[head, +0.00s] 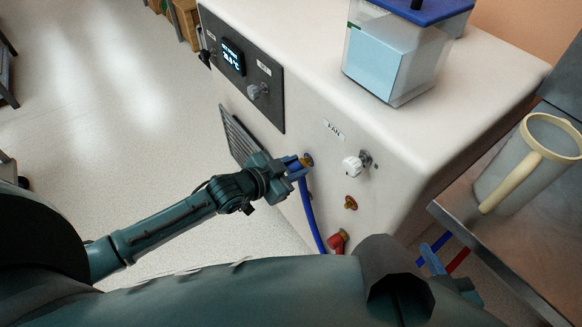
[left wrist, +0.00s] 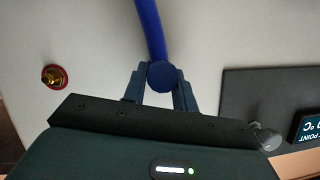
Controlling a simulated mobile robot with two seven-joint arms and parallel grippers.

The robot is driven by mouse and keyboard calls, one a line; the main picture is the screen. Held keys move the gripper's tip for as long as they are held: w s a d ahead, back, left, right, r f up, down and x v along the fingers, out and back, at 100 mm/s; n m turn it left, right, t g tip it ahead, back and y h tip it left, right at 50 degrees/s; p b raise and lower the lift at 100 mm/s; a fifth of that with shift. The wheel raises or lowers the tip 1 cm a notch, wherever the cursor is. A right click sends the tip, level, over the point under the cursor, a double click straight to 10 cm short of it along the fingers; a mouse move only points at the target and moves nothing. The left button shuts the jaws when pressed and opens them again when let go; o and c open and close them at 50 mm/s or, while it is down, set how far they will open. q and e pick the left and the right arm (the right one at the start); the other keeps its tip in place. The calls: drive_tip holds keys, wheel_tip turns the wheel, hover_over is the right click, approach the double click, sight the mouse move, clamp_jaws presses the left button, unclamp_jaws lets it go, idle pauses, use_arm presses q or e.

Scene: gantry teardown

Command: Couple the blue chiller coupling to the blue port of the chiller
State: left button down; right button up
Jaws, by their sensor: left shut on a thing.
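My left gripper (head: 292,167) is shut on the blue chiller coupling (left wrist: 161,75) at the front face of the white chiller (head: 300,120). A blue hose (head: 311,215) hangs down from the coupling; it also shows in the left wrist view (left wrist: 150,25). The blue port (head: 308,159), brass with a blue rim, is right at the coupling's tip. Whether the coupling is seated or just touching cannot be told. In the left wrist view the port is hidden behind the coupling. My right gripper (head: 446,270) is partly visible at the lower right, away from the chiller face; its opening is unclear.
A white knob (head: 354,166) is right of the blue port. A blue-lidded container (head: 397,60) stands on top. A jug (head: 530,160) stands on the right bench.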

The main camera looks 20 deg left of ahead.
use_arm(q)
drive_tip(key=shift+w+d, duration=0.15)
drive_tip(key=shift+w+d, duration=0.25)
drive_tip(key=shift+w, duration=0.15)
drive_tip(key=c, duration=1)
unclamp_jaws()
drive_tip(key=shift+c, duration=0.2)
use_arm(e)
drive_tip(key=shift+f, duration=0.15)
use_arm(q)
drive_tip(key=f+p+v, duration=0.1)
drive_tip(key=p+v, duration=0.4)
drive_tip(key=v, duration=1.1)
drive_tip(key=shift+s+a+p, duration=0.3)
drive_tip(key=shift+s+a, duration=0.15)
drive_tip(key=shift+a, duration=0.05)
use_arm(e)
wheel_tip(320, 180, up, 6)
drive_tip(key=d+m, duration=0.1)
drive_tip(key=shift+s+d, duration=0.15)
drive_tip(key=shift+s, duration=0.25)
